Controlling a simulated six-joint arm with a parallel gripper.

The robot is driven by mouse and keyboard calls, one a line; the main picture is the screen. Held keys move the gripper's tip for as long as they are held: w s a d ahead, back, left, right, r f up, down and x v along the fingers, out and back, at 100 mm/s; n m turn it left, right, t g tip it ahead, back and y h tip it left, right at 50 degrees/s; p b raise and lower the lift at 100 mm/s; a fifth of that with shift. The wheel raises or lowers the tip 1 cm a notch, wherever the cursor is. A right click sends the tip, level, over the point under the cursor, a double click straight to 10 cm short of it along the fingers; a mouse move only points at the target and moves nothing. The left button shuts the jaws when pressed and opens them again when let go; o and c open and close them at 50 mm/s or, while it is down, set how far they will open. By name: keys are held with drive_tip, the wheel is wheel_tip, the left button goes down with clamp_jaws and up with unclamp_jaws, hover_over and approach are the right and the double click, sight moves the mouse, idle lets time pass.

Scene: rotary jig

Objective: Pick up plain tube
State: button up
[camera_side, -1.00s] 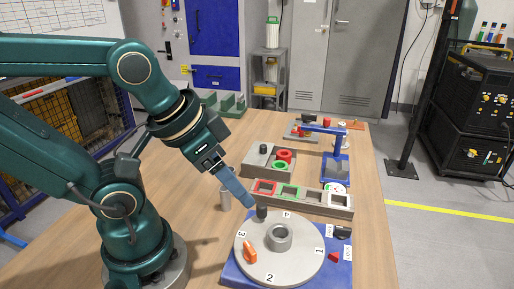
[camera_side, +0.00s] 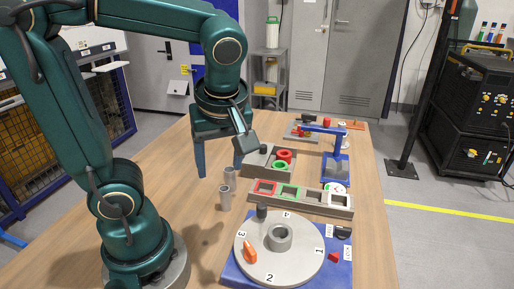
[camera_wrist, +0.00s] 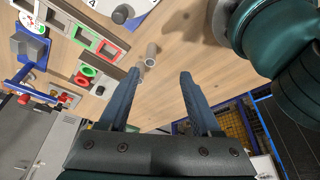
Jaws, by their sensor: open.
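Two plain grey tubes stand on the wooden table in the side view, a front one (camera_side: 225,199) and one just behind it (camera_side: 230,177). I cannot tell which is the plain tube. In the wrist view one tube (camera_wrist: 151,50) shows clearly beyond the fingertips, and the other (camera_wrist: 140,75) is partly hidden by a finger. My gripper (camera_side: 220,170) is open and empty, its blue fingers pointing down above the table near the tubes. In the wrist view the gap between the fingers (camera_wrist: 159,74) holds nothing.
The rotary jig's numbered disc (camera_side: 257,262) sits on a blue base at the front, with a dark peg (camera_side: 262,211) at its rim. A grey holder with coloured frames (camera_side: 314,197) and a tray with red and green rings (camera_side: 258,160) stand right of the tubes. A blue press (camera_side: 335,170) is beyond.

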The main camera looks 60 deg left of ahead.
drive_tip(key=w+a+f+n+g+y, duration=0.3)
drive_tip(key=w+n+g+y, duration=0.15)
drive_tip(key=n, duration=0.25)
drive_tip(key=y, duration=0.3)
approach(226, 189)
drive_tip(key=a, duration=0.1)
drive_tip(key=a+f, duration=0.1)
drive_tip(key=a+g, duration=0.1)
drive_tip(key=shift+s+a+f+m, duration=0.15)
drive_tip(key=shift+s+f+m, duration=0.15)
drive_tip(key=shift+s+a+f, duration=0.2)
drive_tip(key=shift+s+f, duration=0.05)
drive_tip(key=shift+f, duration=0.15)
drive_tip(key=shift+x, duration=2.2)
clamp_jaws()
